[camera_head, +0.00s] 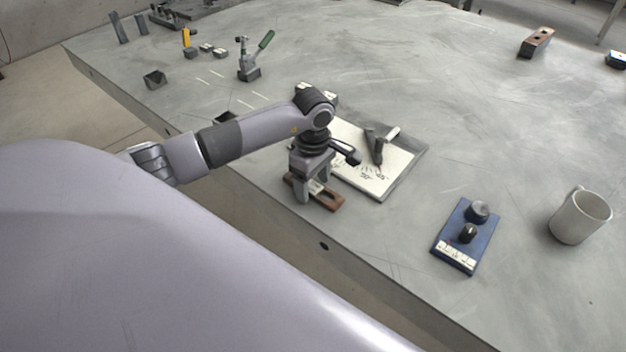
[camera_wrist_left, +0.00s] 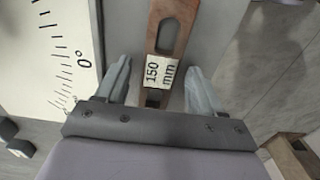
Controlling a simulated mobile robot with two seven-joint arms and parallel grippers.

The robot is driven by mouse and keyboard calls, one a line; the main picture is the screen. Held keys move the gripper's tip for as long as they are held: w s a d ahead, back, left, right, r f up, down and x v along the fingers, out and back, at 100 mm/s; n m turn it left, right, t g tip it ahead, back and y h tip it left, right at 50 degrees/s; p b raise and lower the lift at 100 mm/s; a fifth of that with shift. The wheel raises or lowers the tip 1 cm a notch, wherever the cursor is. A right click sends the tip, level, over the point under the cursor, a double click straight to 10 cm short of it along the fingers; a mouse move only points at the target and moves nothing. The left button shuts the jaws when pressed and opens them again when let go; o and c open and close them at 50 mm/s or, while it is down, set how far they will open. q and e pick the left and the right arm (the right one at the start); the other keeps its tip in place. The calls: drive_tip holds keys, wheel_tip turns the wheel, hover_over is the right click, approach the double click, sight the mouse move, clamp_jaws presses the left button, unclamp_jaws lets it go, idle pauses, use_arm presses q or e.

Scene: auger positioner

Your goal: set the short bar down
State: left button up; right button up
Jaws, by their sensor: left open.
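The short bar (camera_head: 331,201) is a flat brown slotted bar with a white label, near the table's front edge. In the left wrist view the label on the bar (camera_wrist_left: 168,32) reads 150 mm. My left gripper (camera_head: 316,190) points down over the bar and is open. The wrist view shows one finger of the left gripper (camera_wrist_left: 156,82) on each side of the bar, with gaps between fingers and bar. The bar appears to lie flat on the table; the gripper hides part of it in the head view. My right gripper is not in view.
A white angle-scale board (camera_head: 378,184) with a dark grey piece (camera_head: 378,148) on it lies just behind the bar. A blue control box (camera_head: 466,238) and a white mug (camera_head: 580,216) stand to the right. A green-handled clamp (camera_head: 252,62) stands farther back. The table's middle right is clear.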

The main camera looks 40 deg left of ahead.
sight(313, 187)
use_arm(q)
wheel_tip(313, 187, up, 12)
drive_tip(key=b, duration=0.1)
drive_tip(key=shift+r, duration=0.15)
idle(0.6)
